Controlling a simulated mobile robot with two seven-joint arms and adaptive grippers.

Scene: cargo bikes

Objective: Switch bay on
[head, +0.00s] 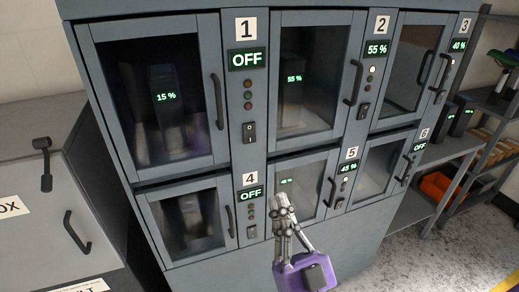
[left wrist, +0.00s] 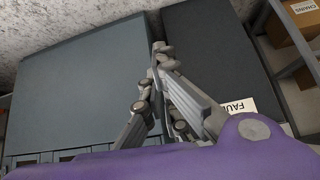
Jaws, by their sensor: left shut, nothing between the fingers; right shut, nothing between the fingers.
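A grey charging cabinet (head: 300,155) with numbered bays fills the head view. Bays 1 and 4 show OFF on their displays (head: 247,59) (head: 251,194); bay 6 (head: 420,146) also reads OFF. Bay 1's rocker switch (head: 249,132) sits below its dim lamps; bay 4's switch (head: 252,232) is lower down. Bay 1 holds a battery (head: 164,100) reading 15 % behind its closed door. My right gripper (head: 282,202) is shut and empty before bay 5's door, right of bay 4's switch. My left gripper (left wrist: 158,48) is shut in the left wrist view and not seen in the head view.
Bays 2 and 3 show 55 % (head: 377,49) and 40 % (head: 459,45). Door handles (head: 216,102) stick out from the doors. A grey box (head: 60,215) with handles stands at the left. Shelves (head: 480,140) with an orange bin (head: 437,187) stand at the right, beside open floor.

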